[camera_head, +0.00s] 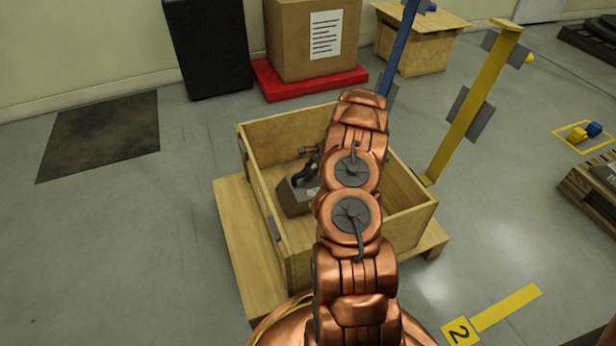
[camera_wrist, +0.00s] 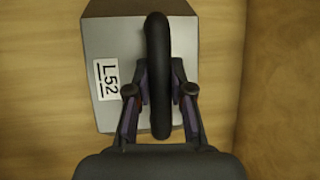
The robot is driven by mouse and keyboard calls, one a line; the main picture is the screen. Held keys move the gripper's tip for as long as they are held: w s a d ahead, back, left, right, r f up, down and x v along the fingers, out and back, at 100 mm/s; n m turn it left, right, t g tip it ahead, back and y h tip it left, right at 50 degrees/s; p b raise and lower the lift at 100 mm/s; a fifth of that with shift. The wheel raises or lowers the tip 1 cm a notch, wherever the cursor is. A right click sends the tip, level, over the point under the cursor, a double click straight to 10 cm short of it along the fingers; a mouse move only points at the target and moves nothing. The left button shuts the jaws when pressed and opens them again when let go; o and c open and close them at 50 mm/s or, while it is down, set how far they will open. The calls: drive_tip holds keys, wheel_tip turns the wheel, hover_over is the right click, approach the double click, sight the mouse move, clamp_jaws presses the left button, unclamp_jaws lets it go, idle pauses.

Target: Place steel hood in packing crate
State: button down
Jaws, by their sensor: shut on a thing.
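The steel hood (camera_wrist: 110,45) is a grey block with a black handle (camera_wrist: 158,75) and a white label reading "L52". In the wrist view my gripper (camera_wrist: 160,100) is shut on the black handle. In the head view the hood (camera_head: 294,198) is inside the open wooden packing crate (camera_head: 282,121), in its left part. My gripper (camera_head: 308,172) is at the top of the hood there. My copper arm covers the middle of the crate. I cannot tell whether the hood touches the crate floor.
The crate stands on a wooden pallet (camera_head: 238,240). A yellow post (camera_head: 470,105) and a blue post (camera_head: 402,45) rise behind it at the right. A cardboard box (camera_head: 290,40) on a red base and a black cabinet (camera_head: 207,45) stand behind.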

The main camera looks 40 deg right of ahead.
drive_tip(key=shift+f, duration=0.15)
drive_tip(key=c, duration=1)
unclamp_jaws()
drive_tip(key=shift+c, duration=0.2)
